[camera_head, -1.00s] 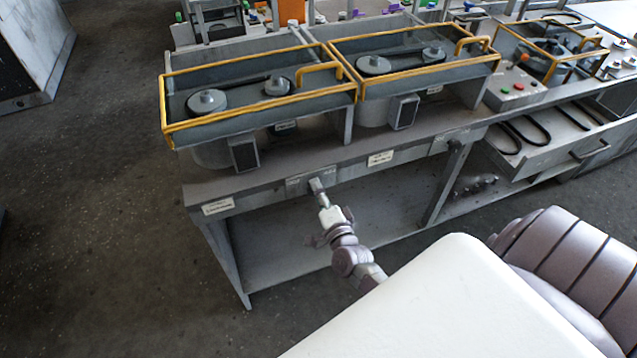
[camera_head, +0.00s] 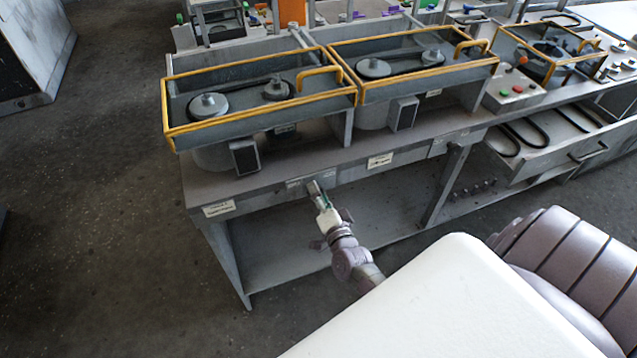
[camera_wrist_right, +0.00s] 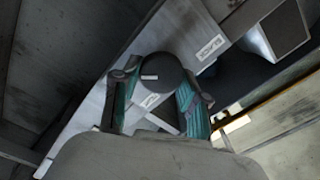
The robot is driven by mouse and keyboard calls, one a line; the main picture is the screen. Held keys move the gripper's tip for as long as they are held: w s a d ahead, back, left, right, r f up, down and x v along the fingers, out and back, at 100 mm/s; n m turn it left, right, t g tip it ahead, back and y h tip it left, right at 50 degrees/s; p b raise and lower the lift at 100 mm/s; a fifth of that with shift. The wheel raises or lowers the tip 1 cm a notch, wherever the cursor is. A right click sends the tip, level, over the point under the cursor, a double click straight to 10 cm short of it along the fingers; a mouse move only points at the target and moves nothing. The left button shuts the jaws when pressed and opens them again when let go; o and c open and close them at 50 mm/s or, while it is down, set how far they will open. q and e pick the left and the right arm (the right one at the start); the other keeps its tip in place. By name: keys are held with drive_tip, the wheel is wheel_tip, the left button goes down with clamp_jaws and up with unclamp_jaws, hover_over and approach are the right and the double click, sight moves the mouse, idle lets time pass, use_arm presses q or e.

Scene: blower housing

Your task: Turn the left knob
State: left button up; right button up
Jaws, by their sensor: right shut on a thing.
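The left knob (camera_wrist_right: 162,72) is a dark round knob with a short white mark, on the light front panel. In the right wrist view it sits between the two green-padded fingers of my right gripper (camera_wrist_right: 155,98), which is shut on it. In the head view my right gripper (camera_head: 317,192) reaches the front edge of the bench at the left of two control plates, and it hides the knob there. My left gripper is not in view.
The grey bench (camera_head: 350,168) carries belt-drive units with yellow-framed guards (camera_head: 260,105). A white label (camera_head: 219,209) is on the front edge at the left. An open drawer with belts (camera_head: 550,140) sticks out at the right.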

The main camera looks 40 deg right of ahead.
drive_tip(key=o, duration=1.1)
drive_tip(key=shift+o, duration=0.2)
drive_tip(key=v, duration=1.2)
drive_tip(key=shift+f, duration=0.15)
